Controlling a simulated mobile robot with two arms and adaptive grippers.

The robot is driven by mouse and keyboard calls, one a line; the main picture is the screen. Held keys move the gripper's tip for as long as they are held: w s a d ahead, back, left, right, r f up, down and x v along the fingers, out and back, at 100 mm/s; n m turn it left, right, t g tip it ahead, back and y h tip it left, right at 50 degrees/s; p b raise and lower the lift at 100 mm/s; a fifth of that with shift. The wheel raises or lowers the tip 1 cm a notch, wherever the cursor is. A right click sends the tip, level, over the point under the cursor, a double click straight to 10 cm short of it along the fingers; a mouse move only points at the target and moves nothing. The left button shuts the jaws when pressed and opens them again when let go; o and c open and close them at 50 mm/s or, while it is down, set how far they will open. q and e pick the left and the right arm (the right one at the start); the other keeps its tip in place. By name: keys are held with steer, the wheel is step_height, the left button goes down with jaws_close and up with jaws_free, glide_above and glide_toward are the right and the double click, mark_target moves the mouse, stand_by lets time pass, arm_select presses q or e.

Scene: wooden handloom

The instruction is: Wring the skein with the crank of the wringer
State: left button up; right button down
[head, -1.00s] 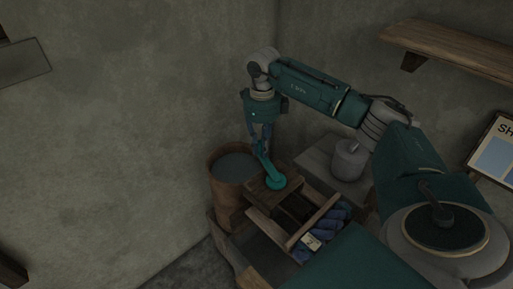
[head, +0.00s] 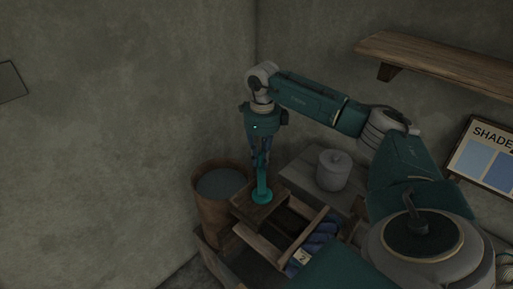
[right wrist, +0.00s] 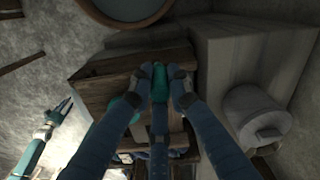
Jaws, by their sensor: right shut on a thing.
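The teal crank (head: 262,188) of the wringer stands on a wooden block (head: 247,207) beside the bucket. My right gripper (head: 260,160) is above the block with its fingers around the upper end of the crank. In the right wrist view its fingertips (right wrist: 167,88) are shut on the teal crank handle (right wrist: 160,76). Blue skeins (head: 322,232) with a tag numbered 2 lie in the wooden frame in front. I cannot make out a skein on the wringer itself. What looks like my left gripper (right wrist: 62,108) shows small at the left; its jaws are unclear.
A wooden bucket (head: 208,209) of dark liquid stands left of the block. A lidded grey pot (head: 333,172) sits on a bench to the right. A wall shelf (head: 435,62) and a shade chart (head: 483,155) are at the right.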

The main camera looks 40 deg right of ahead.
steer(key=shift+s+d+f, duration=0.1)
steer(key=shift+s+d, duration=0.4)
steer(key=shift+s, duration=0.3)
steer(key=shift+s+d+r, duration=0.1)
steer(key=shift+s+d, duration=0.45)
steer(key=shift+s, duration=0.25)
steer(key=shift+s+d+f, duration=0.1)
steer(key=shift+s+d, duration=0.4)
steer(key=shift+s, duration=0.3)
stand_by(0.8)
steer(key=shift+a, duration=0.1)
